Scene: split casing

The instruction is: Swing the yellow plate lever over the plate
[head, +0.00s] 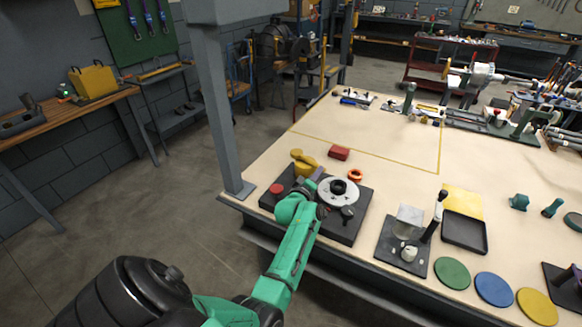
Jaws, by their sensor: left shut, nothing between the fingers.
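A dark base (350,226) lies on the table near its front left edge. The yellow lever (303,163) stands at the base's back left corner. A round light grey plate (328,196) with a black part in its middle sits on the right of the base. A red button (276,188) is at the base's left. My left gripper (316,177) is shut and empty, over the base between lever and plate, close to the lever's right end. My green wrist hides part of the base; I cannot tell whether the fingers touch the lever. My right gripper is not in view.
A red block (339,153) and an orange ring (356,175) lie behind the base. To the right are a stand with a black handle (437,213), a black tray (465,233) and coloured discs (452,273). A grey post (216,110) rises at the left. The table middle is clear.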

